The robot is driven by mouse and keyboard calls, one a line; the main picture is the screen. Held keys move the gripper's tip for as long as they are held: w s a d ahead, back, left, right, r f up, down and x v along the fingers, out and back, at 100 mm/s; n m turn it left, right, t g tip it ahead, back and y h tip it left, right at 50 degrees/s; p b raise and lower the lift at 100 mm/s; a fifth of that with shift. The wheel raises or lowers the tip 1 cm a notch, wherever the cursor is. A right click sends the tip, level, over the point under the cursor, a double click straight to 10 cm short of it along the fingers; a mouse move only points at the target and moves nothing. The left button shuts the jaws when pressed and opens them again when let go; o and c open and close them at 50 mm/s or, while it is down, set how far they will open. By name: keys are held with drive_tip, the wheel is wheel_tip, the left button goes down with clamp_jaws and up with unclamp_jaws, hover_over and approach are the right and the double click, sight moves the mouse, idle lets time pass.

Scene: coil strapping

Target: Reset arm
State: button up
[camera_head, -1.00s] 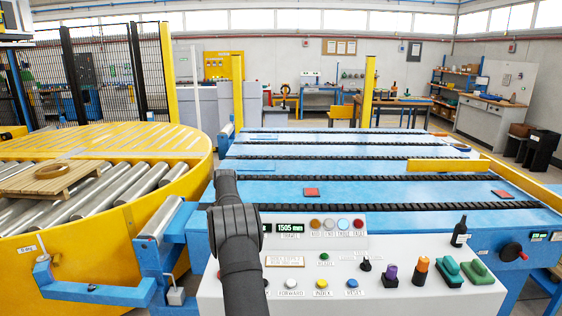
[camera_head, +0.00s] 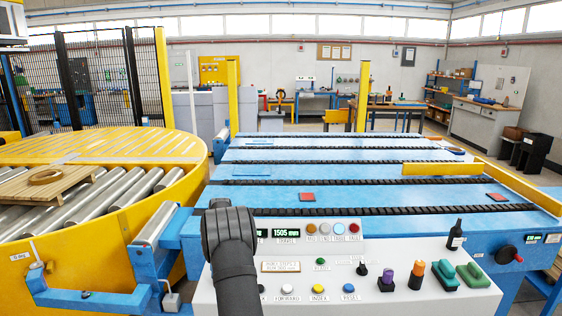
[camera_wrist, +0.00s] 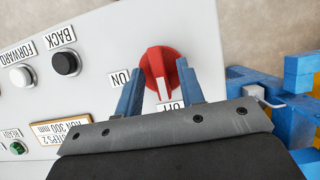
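In the wrist view a red rotary switch (camera_wrist: 160,62) sits on the pale control panel (camera_wrist: 105,40). Its white pointer mark lies toward the OFF label (camera_wrist: 170,106); the ON label (camera_wrist: 120,77) is to its left. My gripper (camera_wrist: 159,72) is open, its two blue fingers spread on either side of the switch, nothing held. Whether a finger touches the knob I cannot tell. In the head view my dark arm reaches over the left part of the control panel (camera_head: 400,300) and hides the gripper and the switch.
Behind lies the blue conveyor table (camera_head: 340,172). The yellow roller turntable (camera_head: 110,225) with a coil on a pallet (camera_head: 30,190) is at left.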

drive_tip(key=v, duration=1.2)
drive_tip(key=x, duration=1.1)
drive_tip(key=shift+s+f, duration=0.15)
drive_tip(key=shift+f, duration=0.15)
drive_tip(key=shift+f+m, duration=0.2)
drive_tip(key=shift+m, duration=0.1)
drive_tip(key=m, duration=0.2)
drive_tip(key=m+y, duration=0.1)
drive_tip(key=shift+s+d+m+y, duration=0.1)
drive_tip(key=shift+d+m+y, duration=0.05)
drive_tip(key=shift+m+y, duration=0.2)
drive_tip(key=shift+m+t+y, duration=0.4)
drive_tip(key=shift+m+y, duration=0.15)
drive_tip(key=shift+m, duration=1.2)
